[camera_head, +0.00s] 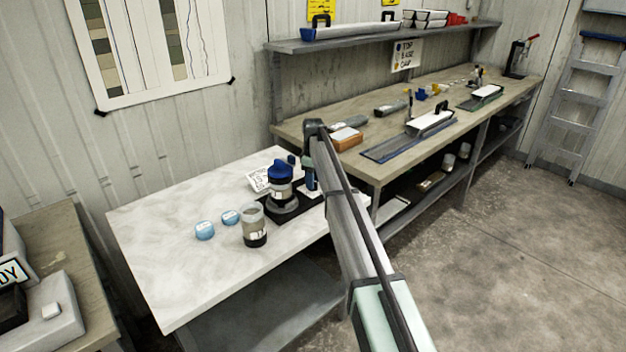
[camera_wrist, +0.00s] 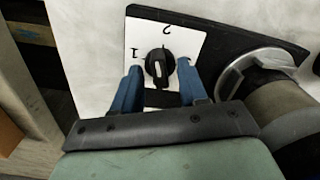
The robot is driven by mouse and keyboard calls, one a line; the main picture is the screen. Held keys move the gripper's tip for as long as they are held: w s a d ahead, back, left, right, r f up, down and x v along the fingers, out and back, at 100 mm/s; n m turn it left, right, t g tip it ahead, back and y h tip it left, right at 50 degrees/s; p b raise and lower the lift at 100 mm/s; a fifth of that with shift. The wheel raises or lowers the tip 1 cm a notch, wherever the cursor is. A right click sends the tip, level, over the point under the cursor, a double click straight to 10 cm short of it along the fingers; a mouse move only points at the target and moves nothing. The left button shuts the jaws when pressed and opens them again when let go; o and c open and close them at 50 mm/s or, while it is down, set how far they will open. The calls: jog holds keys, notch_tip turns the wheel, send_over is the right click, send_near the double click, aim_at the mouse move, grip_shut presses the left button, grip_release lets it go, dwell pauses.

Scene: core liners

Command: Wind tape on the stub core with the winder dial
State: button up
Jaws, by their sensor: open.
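The winder dial (camera_wrist: 158,66) is a black knob on a white plate marked 1 and 2 in the wrist view. A white mark shows on its upper side. My gripper (camera_wrist: 160,72) is open, with its blue fingers on either side of the knob; I cannot tell whether they touch it. The black winder base (camera_head: 288,209) sits on the marble-topped table. A grey, labelled core with a blue top (camera_head: 281,180) stands upright on it, partly showing at the right of the wrist view (camera_wrist: 285,100). In the head view my gripper (camera_head: 312,184) is down beside this core, hiding the dial.
A grey cylinder with a dark lower band (camera_head: 254,226) stands on the marble table (camera_head: 175,270) in front of the winder. Two light-blue round pieces (camera_head: 205,230) lie left of it. A printed card (camera_head: 259,180) is behind. The table's left part is clear. A long workbench (camera_head: 365,167) stands at right.

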jog(key=shift+c, duration=0.2)
grip_shut()
jog(key=shift+m, duration=0.4)
jog(key=m, duration=0.3)
jog(key=shift+m, duration=0.3)
jog(key=m, duration=0.4)
jog(key=shift+m, duration=0.3)
jog(key=m, duration=0.4)
jog(key=shift+m, duration=2.1)
